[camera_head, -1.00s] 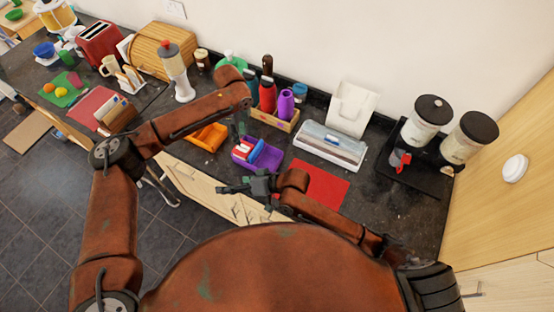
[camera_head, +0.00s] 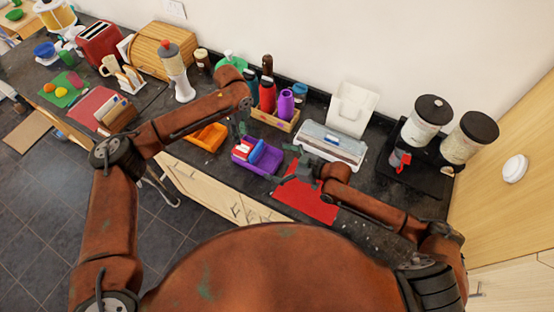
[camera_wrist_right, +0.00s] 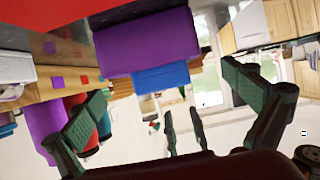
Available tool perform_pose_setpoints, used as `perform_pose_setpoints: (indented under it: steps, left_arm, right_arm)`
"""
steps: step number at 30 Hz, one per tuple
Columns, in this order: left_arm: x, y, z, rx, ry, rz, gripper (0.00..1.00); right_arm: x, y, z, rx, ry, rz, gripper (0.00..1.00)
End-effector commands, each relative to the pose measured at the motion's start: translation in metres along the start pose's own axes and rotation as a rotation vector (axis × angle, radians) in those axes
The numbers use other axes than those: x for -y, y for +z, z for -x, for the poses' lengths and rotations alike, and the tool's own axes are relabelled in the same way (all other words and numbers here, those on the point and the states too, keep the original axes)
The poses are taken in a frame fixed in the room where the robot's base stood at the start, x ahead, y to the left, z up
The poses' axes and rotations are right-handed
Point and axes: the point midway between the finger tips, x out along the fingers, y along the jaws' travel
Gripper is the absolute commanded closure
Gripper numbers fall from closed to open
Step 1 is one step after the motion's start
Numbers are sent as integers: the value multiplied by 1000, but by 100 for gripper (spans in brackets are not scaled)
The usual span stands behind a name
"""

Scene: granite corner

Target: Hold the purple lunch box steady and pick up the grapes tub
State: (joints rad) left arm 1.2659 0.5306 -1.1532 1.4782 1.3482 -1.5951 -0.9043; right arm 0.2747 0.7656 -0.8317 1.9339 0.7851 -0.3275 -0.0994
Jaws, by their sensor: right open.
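The purple lunch box (camera_head: 267,168) sits on the dark counter. It holds a blue piece (camera_head: 257,151) and a small red-and-white piece (camera_head: 242,149). I cannot tell which of these, if either, is the grapes tub. My left gripper (camera_head: 240,130) points down at the box's far left side; its two fingers (camera_wrist_right: 184,127) show apart in the right wrist view, clear of the box. My right gripper (camera_head: 288,163) is open and empty, just right of the box, facing it. The right wrist view is upside down and shows the purple box (camera_wrist_right: 147,42) and blue piece (camera_wrist_right: 160,78) between my fingers.
A red mat (camera_head: 305,197) lies under my right gripper. Behind stand a wooden crate (camera_head: 274,121) of bottles and a clear-lidded container (camera_head: 330,144). An orange tray (camera_head: 207,137) is to the left. Dispensers (camera_head: 428,120) stand at the right.

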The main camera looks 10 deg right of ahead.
Motion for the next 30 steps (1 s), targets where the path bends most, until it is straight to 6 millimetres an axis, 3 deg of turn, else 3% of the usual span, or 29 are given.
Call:
perform_pose_setpoints:
  steps: [5, 18, 30]
  left_arm:
    - [0, 0, 0, 0, 0, 0, 71]
    - [0, 0, 0, 0, 0, 0, 71]
    - [0, 0, 0, 0, 0, 0, 71]
  right_arm:
    - [-7, 1, -10, 1, 6, -12, 0]
    - [-7, 1, -69, 1, 6, -12, 0]
    - [-7, 1, -77, 3, 6, -11, 0]
